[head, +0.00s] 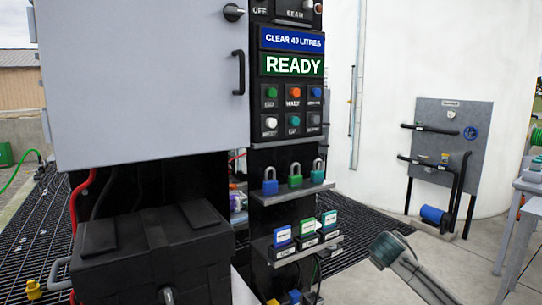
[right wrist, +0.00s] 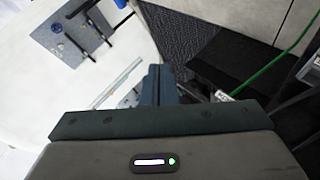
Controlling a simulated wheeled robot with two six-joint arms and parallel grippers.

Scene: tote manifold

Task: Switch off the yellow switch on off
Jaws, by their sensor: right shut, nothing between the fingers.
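I cannot make out a yellow switch in either view. The control column (head: 289,150) carries a switch row at the top, cut off by the frame, with an "OFF" label (head: 260,11) beside it. Below the "READY" sign (head: 292,65) is a panel of several buttons, including an orange one (head: 293,93) and a green one (head: 270,92). My right gripper (head: 388,247) is to the right of the column's lower shelf, apart from it. Its fingers are together and empty in the right wrist view (right wrist: 158,84). My left gripper is out of view.
A grey cabinet (head: 140,80) with a black handle stands left of the column. Padlocks (head: 295,175) and small labelled blocks (head: 307,228) sit on its shelves. A black box (head: 140,250) is in front. A wall panel (head: 445,150) with levers is at right. Concrete floor is open between.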

